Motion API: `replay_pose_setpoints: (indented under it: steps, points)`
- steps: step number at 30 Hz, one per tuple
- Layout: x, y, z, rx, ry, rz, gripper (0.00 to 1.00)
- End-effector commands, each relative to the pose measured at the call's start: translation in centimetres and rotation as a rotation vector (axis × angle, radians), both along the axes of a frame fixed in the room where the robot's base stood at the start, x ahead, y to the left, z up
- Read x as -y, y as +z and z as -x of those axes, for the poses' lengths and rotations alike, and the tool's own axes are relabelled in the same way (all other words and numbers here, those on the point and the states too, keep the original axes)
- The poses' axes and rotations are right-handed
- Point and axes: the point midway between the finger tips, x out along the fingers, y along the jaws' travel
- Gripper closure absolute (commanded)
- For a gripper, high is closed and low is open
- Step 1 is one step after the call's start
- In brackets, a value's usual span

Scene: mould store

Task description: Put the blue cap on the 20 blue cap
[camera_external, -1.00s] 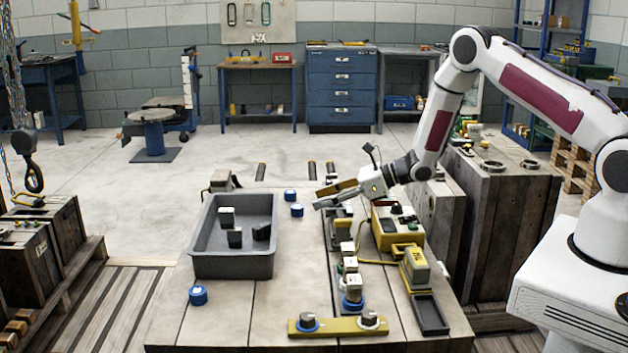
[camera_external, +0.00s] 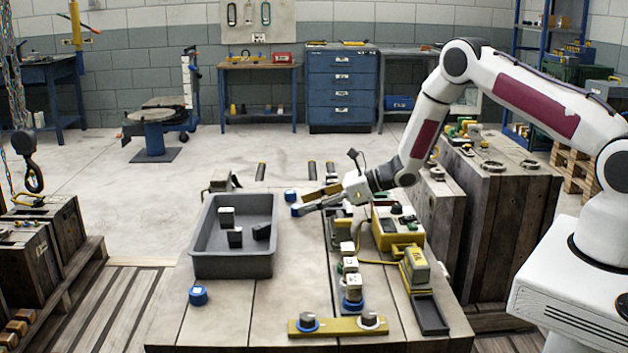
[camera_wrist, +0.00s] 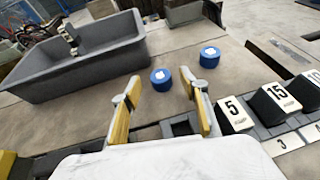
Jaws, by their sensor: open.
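Two blue caps lie on the bench right of the grey bin. In the wrist view the nearer blue cap (camera_wrist: 161,79) appears between and just beyond my open fingertips (camera_wrist: 160,84), with nothing gripped. The other blue cap (camera_wrist: 210,57) is farther right. In the external view my gripper (camera_external: 300,203) partly covers the nearer cap; the farther cap (camera_external: 290,194) shows just behind. A third blue cap (camera_external: 198,295) lies at the bench's front left. Numbered blocks stand on a rail; 5 (camera_wrist: 234,112) and 15 (camera_wrist: 284,95) are legible. I cannot make out a 20.
The grey bin (camera_external: 232,267) holds several black-and-white blocks. A yellow box (camera_external: 386,237) and a yellow bar with two knobs (camera_external: 338,332) stand on the bench's right and front. The bench between bin and block rail is mostly clear.

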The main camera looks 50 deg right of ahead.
Motion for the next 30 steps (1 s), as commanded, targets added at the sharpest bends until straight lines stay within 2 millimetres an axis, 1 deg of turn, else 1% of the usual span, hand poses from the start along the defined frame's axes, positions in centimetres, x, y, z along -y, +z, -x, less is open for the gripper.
replay_pose_setpoints:
  steps: [4, 9, 25, 26, 27, 29, 30]
  points:
    - [-0.7, -0.6, -1.0, -0.001, 0.000, 0.001, 0.56]
    - [-1.2, -0.9, -1.6, -0.001, 0.000, -0.001, 0.56]
    - [-1.2, -0.9, -1.6, -0.001, 0.000, 0.000, 0.56]
    - [-1.2, -0.9, -1.6, -0.001, 0.000, 0.000, 0.61]
    - [-1.2, -0.9, -1.6, -0.001, 0.000, 0.000, 0.72]
    - [-1.2, -0.9, -1.6, -0.001, 0.000, 0.000, 0.87]
    - [-1.2, -0.9, -1.6, -0.001, 0.000, 0.000, 0.87]
